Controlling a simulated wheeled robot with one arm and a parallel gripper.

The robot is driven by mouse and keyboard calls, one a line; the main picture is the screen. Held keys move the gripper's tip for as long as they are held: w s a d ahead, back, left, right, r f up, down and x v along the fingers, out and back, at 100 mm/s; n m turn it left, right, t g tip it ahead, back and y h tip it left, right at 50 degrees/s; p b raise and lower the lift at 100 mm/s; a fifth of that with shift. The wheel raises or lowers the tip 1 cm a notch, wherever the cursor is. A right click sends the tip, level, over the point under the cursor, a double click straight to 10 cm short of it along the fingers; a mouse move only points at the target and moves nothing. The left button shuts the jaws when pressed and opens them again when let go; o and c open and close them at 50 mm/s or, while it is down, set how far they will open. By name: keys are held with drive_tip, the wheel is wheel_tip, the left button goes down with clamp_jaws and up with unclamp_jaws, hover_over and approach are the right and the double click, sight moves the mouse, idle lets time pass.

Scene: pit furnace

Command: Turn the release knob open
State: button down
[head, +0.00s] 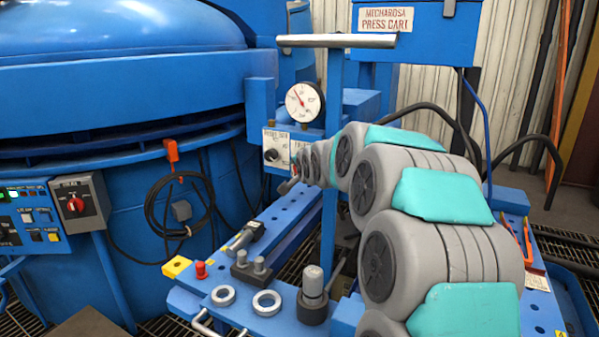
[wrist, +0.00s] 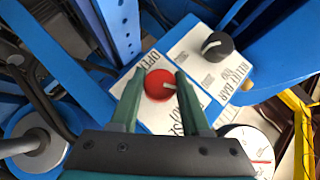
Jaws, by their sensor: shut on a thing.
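The release knob (wrist: 160,85) is red and round with a pale pointer mark. It sits on a white label plate (wrist: 158,118) with the word OPEN near its upper left side. My gripper (wrist: 157,79) is shut on the knob, one green finger on each side of it. The mark points towards the right finger in the wrist view. In the head view my arm hides the red knob, and the gripper is mostly hidden behind the arm links at the valve panel (head: 277,138).
A black relief knob (wrist: 216,46) stands close beside the red one; it also shows in the head view (head: 271,155). A pressure gauge (head: 304,102) sits above the panel. The cart bench (head: 190,297) holds rings, pegs and fittings. A blue furnace (head: 120,75) fills the left.

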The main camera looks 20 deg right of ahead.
drive_tip(key=n+g+h+b, duration=0.1)
drive_tip(key=n+g+h, duration=0.1)
drive_tip(key=n+g, duration=0.1)
drive_tip(key=shift+w+g, duration=0.1)
drive_tip(key=shift+g, duration=0.5)
drive_tip(key=shift+r+n+g+h, duration=0.15)
drive_tip(key=shift+n+g+h, duration=0.45)
drive_tip(key=shift+g, duration=0.2)
drive_tip(key=shift+n+g+h+p, duration=0.3)
drive_tip(key=shift+n+g+h, duration=0.3)
drive_tip(key=shift+g+h, duration=0.4)
drive_tip(key=shift+c, duration=2)
unclamp_jaws()
drive_tip(key=v, duration=0.7)
drive_tip(key=shift+a+r+b, duration=0.2)
drive_tip(key=shift+r+b, duration=0.05)
drive_tip(key=shift+b, duration=0.1)
